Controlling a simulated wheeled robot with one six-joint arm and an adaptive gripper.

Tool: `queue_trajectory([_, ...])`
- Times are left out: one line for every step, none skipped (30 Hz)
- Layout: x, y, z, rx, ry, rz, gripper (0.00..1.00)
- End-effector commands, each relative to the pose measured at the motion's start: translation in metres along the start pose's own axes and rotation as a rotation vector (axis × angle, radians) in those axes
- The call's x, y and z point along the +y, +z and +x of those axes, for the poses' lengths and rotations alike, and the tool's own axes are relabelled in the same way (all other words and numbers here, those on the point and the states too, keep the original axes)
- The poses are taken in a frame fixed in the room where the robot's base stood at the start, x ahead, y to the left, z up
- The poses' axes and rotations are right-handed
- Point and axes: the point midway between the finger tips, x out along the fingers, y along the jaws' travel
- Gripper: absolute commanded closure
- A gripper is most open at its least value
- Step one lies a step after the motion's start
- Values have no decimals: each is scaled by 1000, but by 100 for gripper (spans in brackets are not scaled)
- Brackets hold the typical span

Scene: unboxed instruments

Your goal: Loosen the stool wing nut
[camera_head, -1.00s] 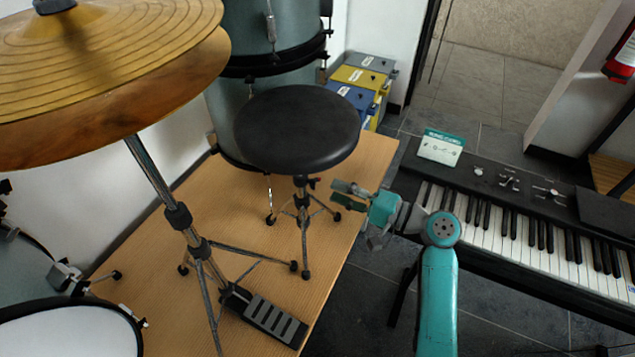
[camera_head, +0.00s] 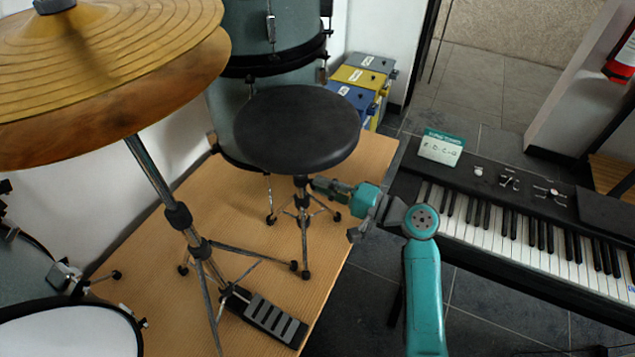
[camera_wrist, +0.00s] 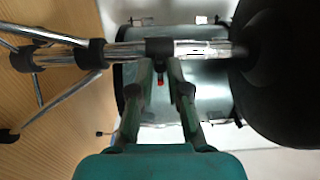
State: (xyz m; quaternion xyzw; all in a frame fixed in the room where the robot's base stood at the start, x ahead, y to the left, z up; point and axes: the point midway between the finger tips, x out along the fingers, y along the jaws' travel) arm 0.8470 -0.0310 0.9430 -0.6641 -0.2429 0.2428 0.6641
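The black round stool seat (camera_head: 297,128) stands on a chrome column with tripod legs on the wooden platform. In the wrist view the column (camera_wrist: 205,48) lies across the picture, with the seat (camera_wrist: 285,75) at the right. A black collar (camera_wrist: 160,47) sits on the column, and a small red piece, seemingly the wing nut (camera_wrist: 160,80), shows below it. My gripper (camera_wrist: 161,66) is open, its two green fingers on either side of the red piece with gaps visible. In the head view my gripper (camera_head: 318,185) is at the column just under the seat; the nut is hidden there.
A cymbal (camera_head: 110,60) on a stand with a pedal (camera_head: 265,318) is at the left. A drum (camera_head: 270,30) stands behind the stool. A keyboard (camera_head: 530,220) is at the right. Colored boxes (camera_head: 355,78) are at the back. The platform (camera_head: 350,225) is bare right of the stool.

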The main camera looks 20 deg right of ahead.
Motion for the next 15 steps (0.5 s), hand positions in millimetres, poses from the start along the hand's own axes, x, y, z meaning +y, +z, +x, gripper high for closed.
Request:
queue_trajectory([0, 0, 0, 0, 0, 0, 100])
queue_trajectory([0, 0, 0, 0, 0, 0, 100])
queue_trajectory([0, 0, 0, 0, 0, 0, 100])
queue_trajectory([0, 0, 0, 0, 0, 0, 100])
queue_trajectory([0, 0, 0, 0, 0, 0, 100])
queue_trajectory([0, 0, 0, 0, 0, 0, 100])
queue_trajectory([0, 0, 0, 0, 1, 0, 100])
queue_trajectory([0, 0, 0, 0, 1, 0, 100])
queue_trajectory([0, 0, 0, 0, 1, 0, 100])
queue_trajectory([0, 0, 0, 0, 1, 0, 100])
queue_trajectory([0, 0, 0, 0, 1, 0, 100])
queue_trajectory([0, 0, 0, 0, 1, 0, 100])
queue_trajectory([0, 0, 0, 0, 1, -3, 100])
queue_trajectory([0, 0, 0, 0, 1, -12, 100])
queue_trajectory([0, 0, 0, 0, 1, -31, 100])
